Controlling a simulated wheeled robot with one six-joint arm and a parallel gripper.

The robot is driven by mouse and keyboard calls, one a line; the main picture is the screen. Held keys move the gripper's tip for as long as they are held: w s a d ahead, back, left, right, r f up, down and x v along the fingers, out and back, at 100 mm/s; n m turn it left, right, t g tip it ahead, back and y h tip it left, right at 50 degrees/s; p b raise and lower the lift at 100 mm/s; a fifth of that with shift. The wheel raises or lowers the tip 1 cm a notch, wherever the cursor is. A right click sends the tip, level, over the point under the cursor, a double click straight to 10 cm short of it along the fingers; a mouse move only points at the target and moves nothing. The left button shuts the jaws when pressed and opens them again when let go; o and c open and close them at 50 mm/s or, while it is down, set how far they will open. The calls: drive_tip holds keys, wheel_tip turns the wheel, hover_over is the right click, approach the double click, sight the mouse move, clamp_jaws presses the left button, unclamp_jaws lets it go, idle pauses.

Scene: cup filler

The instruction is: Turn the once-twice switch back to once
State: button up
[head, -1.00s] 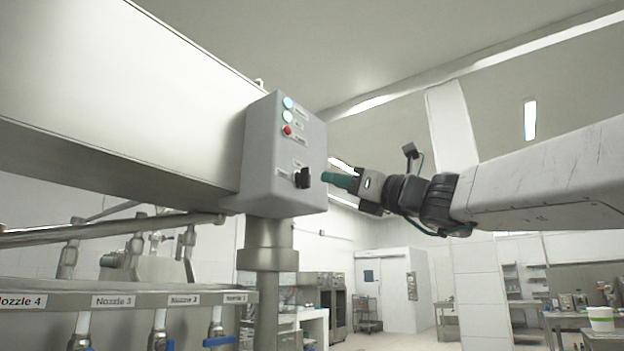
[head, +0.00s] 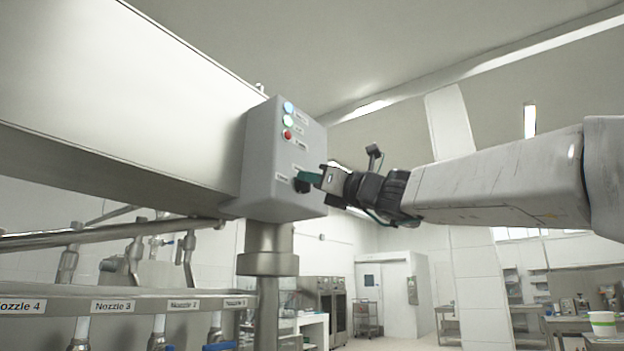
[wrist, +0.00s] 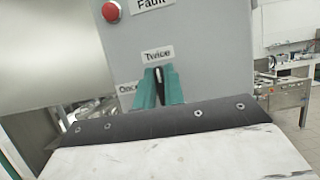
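The once-twice switch is a black knob (head: 301,186) low on the face of the grey control box (head: 268,155). In the wrist view the knob (wrist: 159,76) stands roughly upright below the "Twice" label (wrist: 157,55). The "Once" label (wrist: 128,88) is to its left. My gripper (head: 305,177) is at the box face. Its two green fingertips (wrist: 159,84) are on either side of the knob, with little gap between them. Whether they press on it is too small to tell. The fingers partly hide the knob in both views.
A metal pole (head: 268,263) carries the box. Nozzle pipes are lower left. The room to the right is open.

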drive_tip(key=shift+n, duration=0.3)
clamp_jaws()
drive_tip(key=n+g, duration=0.2)
drive_tip(key=n, duration=0.4)
drive_tip(key=n+g, duration=0.3)
drive_tip(key=n, duration=0.2)
drive_tip(key=n+g+y, duration=0.1)
drive_tip(key=n+g, duration=0.2)
drive_tip(key=n, duration=0.3)
drive_tip(key=shift+s+a+f+n, duration=0.15)
drive_tip(key=shift+s+f+n, duration=0.05)
drive_tip(key=shift+n, duration=0.1)
drive_tip(key=shift+f+n+g+h, duration=0.1)
drive_tip(key=shift+n+g+h, duration=0.2)
drive_tip(key=shift+n, duration=0.75)
drive_tip(key=shift+f+n+g+h, duration=0.1)
drive_tip(key=shift+n+g+h, duration=0.2)
drive_tip(key=shift+n, duration=0.75)
drive_tip(key=o, duration=0.7)
unclamp_jaws()
